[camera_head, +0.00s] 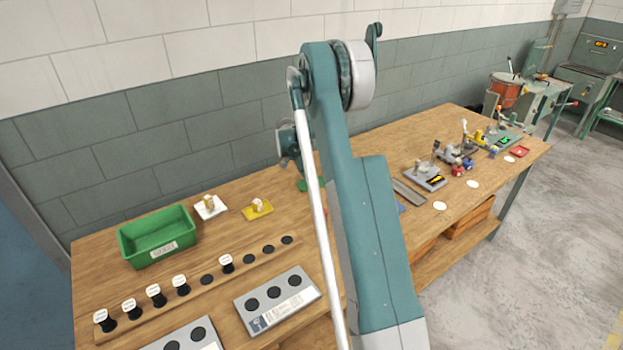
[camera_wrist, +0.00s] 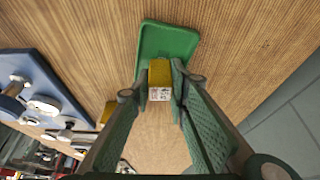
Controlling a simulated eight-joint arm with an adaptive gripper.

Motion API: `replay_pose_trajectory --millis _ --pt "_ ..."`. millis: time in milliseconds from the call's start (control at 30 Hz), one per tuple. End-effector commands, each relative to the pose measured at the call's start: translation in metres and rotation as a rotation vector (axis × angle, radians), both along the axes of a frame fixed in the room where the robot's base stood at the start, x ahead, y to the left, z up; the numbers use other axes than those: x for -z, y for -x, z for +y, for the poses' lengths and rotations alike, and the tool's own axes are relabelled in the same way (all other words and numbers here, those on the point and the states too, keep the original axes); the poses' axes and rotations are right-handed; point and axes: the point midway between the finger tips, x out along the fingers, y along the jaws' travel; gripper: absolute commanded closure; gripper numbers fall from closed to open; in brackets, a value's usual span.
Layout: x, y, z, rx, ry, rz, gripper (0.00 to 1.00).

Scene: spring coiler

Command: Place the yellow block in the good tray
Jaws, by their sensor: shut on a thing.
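A small yellow block (camera_wrist: 160,73) with a pale printed face is between the fingertips of my gripper (camera_wrist: 159,83) in the wrist view. My gripper is shut on it. A shallow green tray (camera_wrist: 166,42) lies on the wooden bench just beyond the block in this view, and the block overlaps its near edge. I cannot tell how high the block is above it. In the head view my arm hides the gripper and block, and only a green piece (camera_head: 303,185) shows beside the arm.
A deep green bin (camera_head: 157,237) with an unreadable label stands at the left of the bench. White (camera_head: 221,214) and yellow (camera_head: 247,215) trays hold small items. A rack (camera_head: 190,290) with several black-based pieces lies in front. Machines and fixtures (camera_head: 425,181) stand at the right.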

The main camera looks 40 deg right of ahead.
Motion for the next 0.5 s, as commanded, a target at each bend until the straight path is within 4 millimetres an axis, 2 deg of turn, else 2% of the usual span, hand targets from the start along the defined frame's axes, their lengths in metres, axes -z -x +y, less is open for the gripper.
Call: replay_pose_trajectory --millis 267,300,333,500 --pt "0.0036 0.0000 0.0000 0.000 0.000 0.000 0.95" --pt "0.0034 0.0000 0.0000 0.000 0.000 0.000 0.80" --pt "0.0030 0.0000 -0.0001 0.000 0.000 0.000 0.76" --pt "0.0028 0.0000 0.0000 0.000 0.000 0.000 0.76"
